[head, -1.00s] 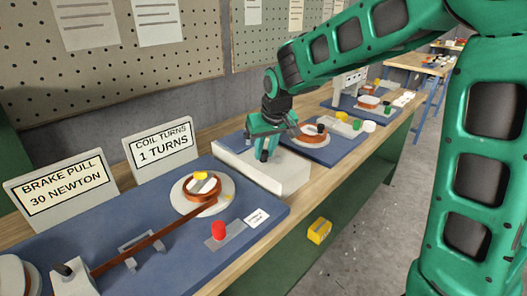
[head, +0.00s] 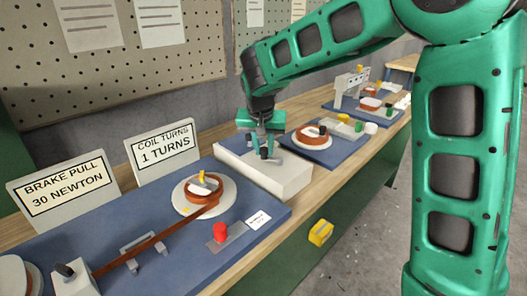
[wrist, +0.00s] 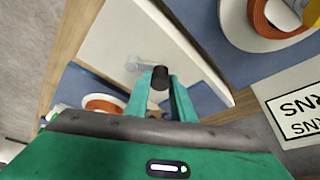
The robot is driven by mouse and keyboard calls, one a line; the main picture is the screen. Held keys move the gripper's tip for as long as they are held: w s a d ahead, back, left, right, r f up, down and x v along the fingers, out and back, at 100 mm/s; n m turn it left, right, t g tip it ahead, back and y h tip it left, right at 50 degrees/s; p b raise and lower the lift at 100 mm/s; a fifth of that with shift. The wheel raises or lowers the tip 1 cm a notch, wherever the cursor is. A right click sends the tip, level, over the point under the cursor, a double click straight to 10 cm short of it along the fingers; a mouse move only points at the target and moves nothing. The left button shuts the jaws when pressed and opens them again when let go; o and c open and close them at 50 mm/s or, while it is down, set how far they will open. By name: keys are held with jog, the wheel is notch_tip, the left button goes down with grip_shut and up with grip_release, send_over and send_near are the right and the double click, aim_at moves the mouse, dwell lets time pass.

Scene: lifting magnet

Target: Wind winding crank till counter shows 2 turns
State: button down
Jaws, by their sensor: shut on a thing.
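The winding crank shows in the wrist view as a grey arm (wrist: 140,66) with a black knob (wrist: 160,77), mounted on a white box (head: 285,177). My gripper (wrist: 160,85) has its two green fingers on either side of the knob, shut on it. In the head view my gripper (head: 264,150) is above the box and partly hides the crank. The counter sign (head: 162,150) reads "COIL TURNS 1 TURNS". A copper-coloured coil (head: 204,192) sits on a round white disc, with a strip running from it to the lower left.
A sign (head: 63,192) reads "BRAKE PULL 30 NEWTON". A red knob (head: 220,231) stands on the blue board in front of the coil. A similar coil set (head: 308,138) lies beyond the white box. A yellow block (head: 320,232) is at the bench's front side.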

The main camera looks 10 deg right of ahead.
jog(key=m, duration=0.1)
jog(key=w+m+h, duration=0.1)
jog(key=m, duration=0.1)
jog(key=w+m, duration=0.1)
jog(key=shift+d+m+g, duration=0.35)
jog(key=shift+m+g, duration=0.05)
jog(key=m, duration=0.1)
jog(key=w+d+m+g+h, duration=0.1)
jog(key=m, duration=0.1)
jog(key=shift+w+m, duration=0.15)
jog(key=shift+m, duration=0.15)
jog(key=d+m+g, duration=0.1)
jog(key=m, duration=0.1)
jog(key=m+g, duration=0.1)
jog(key=m, duration=0.1)
jog(key=shift+w+d+h, duration=0.3)
jog(key=shift+w+d, duration=0.1)
jog(key=shift+w+d+r+m+g, duration=0.1)
jog(key=shift+d+m+g, duration=0.2)
jog(key=shift+m, duration=0.5)
jog(key=shift+d+r+m+g, duration=0.1)
jog(key=shift+d+m+g, duration=0.2)
jog(key=shift+m, duration=0.5)
jog(key=shift+d, duration=0.2)
jog(key=c, duration=1.6)
grip_release()
jog(key=shift+f, duration=0.1)
jog(key=shift+o, duration=0.2)
